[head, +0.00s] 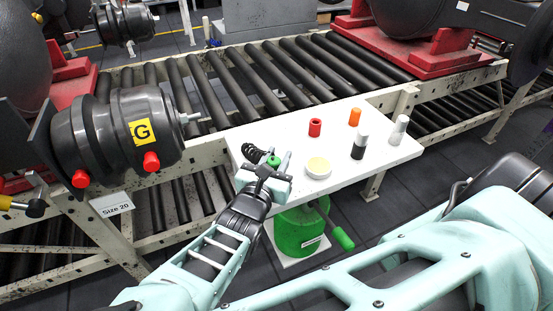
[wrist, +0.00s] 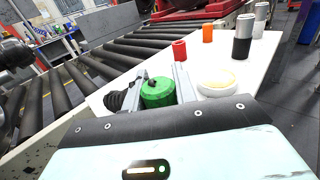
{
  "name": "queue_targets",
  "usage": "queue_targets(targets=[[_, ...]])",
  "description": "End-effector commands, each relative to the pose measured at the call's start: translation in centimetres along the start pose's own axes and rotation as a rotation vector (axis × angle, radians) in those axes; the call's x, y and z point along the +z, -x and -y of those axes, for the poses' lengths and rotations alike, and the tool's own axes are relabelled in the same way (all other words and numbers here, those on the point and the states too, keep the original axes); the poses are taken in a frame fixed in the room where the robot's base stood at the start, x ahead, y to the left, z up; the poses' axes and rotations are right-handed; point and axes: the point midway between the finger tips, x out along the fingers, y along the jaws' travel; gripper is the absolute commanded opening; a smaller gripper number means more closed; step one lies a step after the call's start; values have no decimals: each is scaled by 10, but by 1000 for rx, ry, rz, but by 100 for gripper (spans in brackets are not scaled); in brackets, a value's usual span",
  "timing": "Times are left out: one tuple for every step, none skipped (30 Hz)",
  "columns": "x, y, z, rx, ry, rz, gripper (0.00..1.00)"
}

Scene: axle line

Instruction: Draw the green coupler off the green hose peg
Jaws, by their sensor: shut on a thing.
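The green coupler (wrist: 158,93) sits between the two fingers of my gripper (wrist: 152,88) in the wrist view, with a finger against each side. In the head view the coupler (head: 273,161) shows as a small green piece at the fingers (head: 274,163), over the left part of the white table. My gripper is shut on it. A small dark spot shows at the coupler's top. The green hose peg cannot be made out, and I cannot tell whether the coupler is still around it. A black coiled hose (head: 253,153) lies just left of the coupler.
A roller conveyor (head: 270,85) runs behind. A green canister (head: 298,232) stands below the table.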

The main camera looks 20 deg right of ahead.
Motion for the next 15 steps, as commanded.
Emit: queue_targets(targets=[[8,0,0,0,0,1,2],[11,0,0,0,0,1,2],[15,0,0,0,0,1,2],[18,0,0,0,0,1,2],[22,0,0,0,0,1,2],[28,0,0,0,0,1,2],[32,0,0,0,0,1,2],[36,0,0,0,0,0,2],[42,0,0,0,0,0,2],[47,0,0,0,1,0,2],[52,0,0,0,1,0,2],[58,0,0,0,1,0,2],[63,0,0,0,1,0,2],[68,0,0,0,0,0,2],[73,0,0,1,0,0,2]])
